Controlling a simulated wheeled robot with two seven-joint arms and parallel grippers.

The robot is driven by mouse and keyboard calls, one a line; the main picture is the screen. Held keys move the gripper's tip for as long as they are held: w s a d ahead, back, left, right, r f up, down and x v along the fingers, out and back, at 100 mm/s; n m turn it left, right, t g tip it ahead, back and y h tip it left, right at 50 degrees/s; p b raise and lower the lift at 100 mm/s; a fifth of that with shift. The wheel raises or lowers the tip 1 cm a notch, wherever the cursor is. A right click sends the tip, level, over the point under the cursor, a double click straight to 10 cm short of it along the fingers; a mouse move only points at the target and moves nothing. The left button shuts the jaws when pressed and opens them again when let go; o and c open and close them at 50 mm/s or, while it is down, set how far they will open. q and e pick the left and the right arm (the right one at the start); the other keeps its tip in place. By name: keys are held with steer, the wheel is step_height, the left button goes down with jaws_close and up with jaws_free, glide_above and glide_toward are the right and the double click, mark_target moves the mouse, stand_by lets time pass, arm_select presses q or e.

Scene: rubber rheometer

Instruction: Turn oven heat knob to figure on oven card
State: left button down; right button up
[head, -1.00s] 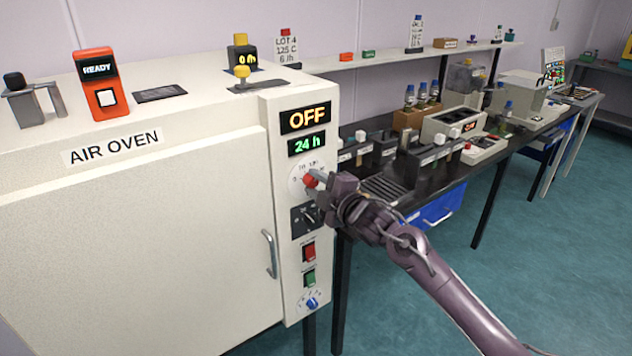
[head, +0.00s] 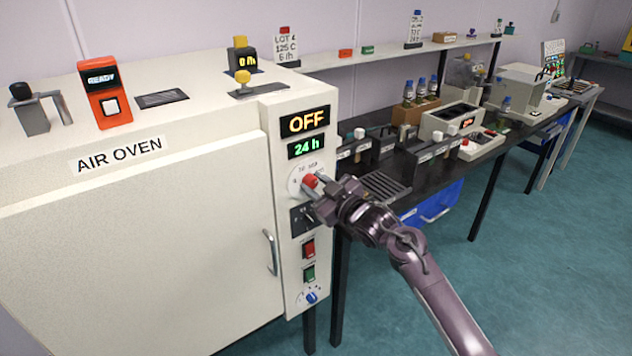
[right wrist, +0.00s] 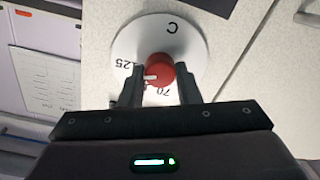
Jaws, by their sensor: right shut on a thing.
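The oven heat knob (head: 311,181) is red and sits on a round white dial on the oven's control panel. In the right wrist view the red knob (right wrist: 159,70) is between my right gripper's fingers (right wrist: 160,88), on a dial (right wrist: 190,35) marked 70, 125 and C. Its white pointer mark lies between the 125 and 70 marks. My right gripper (head: 316,188) is shut on the knob. The oven card (head: 287,45), reading LOT 4, 125 C, 6 h, stands behind the oven. My left gripper is not in view.
The air oven (head: 130,220) has an OFF display (head: 305,121) and a 24 h display (head: 306,147). Below the heat knob are a black dial (head: 303,219), a red switch, a green switch and a blue knob (head: 311,297). A black bench with instruments stands to the right.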

steer(key=shift+m, duration=0.6)
steer(key=o, duration=1)
steer(key=shift+b+v, duration=0.45)
steer(key=shift+v, duration=3.45)
steer(key=shift+f, duration=0.2)
